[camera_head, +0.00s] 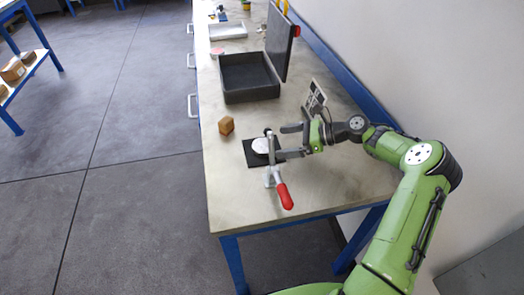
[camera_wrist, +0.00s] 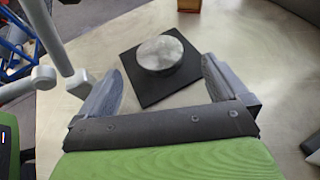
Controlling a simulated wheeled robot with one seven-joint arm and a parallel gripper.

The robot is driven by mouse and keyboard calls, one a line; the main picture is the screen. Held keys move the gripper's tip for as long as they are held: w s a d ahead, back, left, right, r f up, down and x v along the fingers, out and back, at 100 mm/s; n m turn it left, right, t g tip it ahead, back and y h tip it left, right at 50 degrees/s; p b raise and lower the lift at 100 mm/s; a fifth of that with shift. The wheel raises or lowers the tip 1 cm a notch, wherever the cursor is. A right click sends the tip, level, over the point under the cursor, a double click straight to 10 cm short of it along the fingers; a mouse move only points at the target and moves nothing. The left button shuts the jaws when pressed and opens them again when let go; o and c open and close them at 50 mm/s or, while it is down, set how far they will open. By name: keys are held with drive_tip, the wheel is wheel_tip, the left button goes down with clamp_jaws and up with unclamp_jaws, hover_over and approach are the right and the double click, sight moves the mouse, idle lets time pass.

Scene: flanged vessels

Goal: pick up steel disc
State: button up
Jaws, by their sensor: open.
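The steel disc (camera_wrist: 160,52) is a round, pale grey, shiny piece lying on a square black plate (camera_wrist: 135,84) on the bench. In the head view the disc (camera_head: 260,145) shows as a whitish round on the black plate (camera_head: 252,158), partly behind a clamp. My gripper (camera_wrist: 158,85) is open and empty, its two grey fingers spread, with the disc beyond the fingertips and roughly centred between them. In the head view my gripper (camera_head: 280,141) reaches in from the right, close beside the plate.
A toggle clamp with a red handle (camera_head: 285,195) stands at the plate's near side, and its grey bar (camera_wrist: 48,35) shows close to my left finger. A wooden block (camera_head: 226,125), an open dark case (camera_head: 250,93) and a patterned board (camera_head: 315,98) are nearby. The bench's front left is clear.

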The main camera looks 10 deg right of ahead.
sight(265, 145)
drive_tip(key=b+x, duration=0.2)
drive_tip(key=x, duration=0.4)
drive_tip(key=shift+a+f, duration=0.2)
drive_tip(key=shift+f, duration=0.05)
drive_tip(key=shift+c, duration=0.3)
drive_tip(key=shift+r, duration=0.15)
drive_tip(key=c, duration=1.6)
